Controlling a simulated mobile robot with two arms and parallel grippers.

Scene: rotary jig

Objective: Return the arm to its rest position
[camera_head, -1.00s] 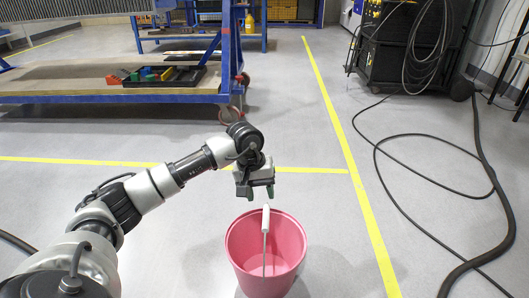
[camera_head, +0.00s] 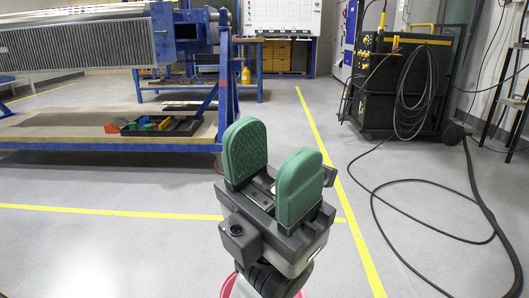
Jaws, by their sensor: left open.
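My left gripper (camera_head: 272,172) is in the middle of the head view, close to the camera, with its two green pads pointing up. The pads stand apart with nothing between them, so it is open and empty. A pink bucket (camera_head: 228,285) shows only as a bit of its rim at the bottom edge, behind and below the gripper. The rest of the bucket is hidden by my wrist and the frame edge. My right gripper is not in view.
A blue-framed jig (camera_head: 225,90) with a low wooden shelf (camera_head: 70,130) holding a black tray (camera_head: 160,126) stands at left. A black machine (camera_head: 400,85) with hanging cables stands at right. A dark hose (camera_head: 480,195) lies on the floor. Floor at lower left is clear.

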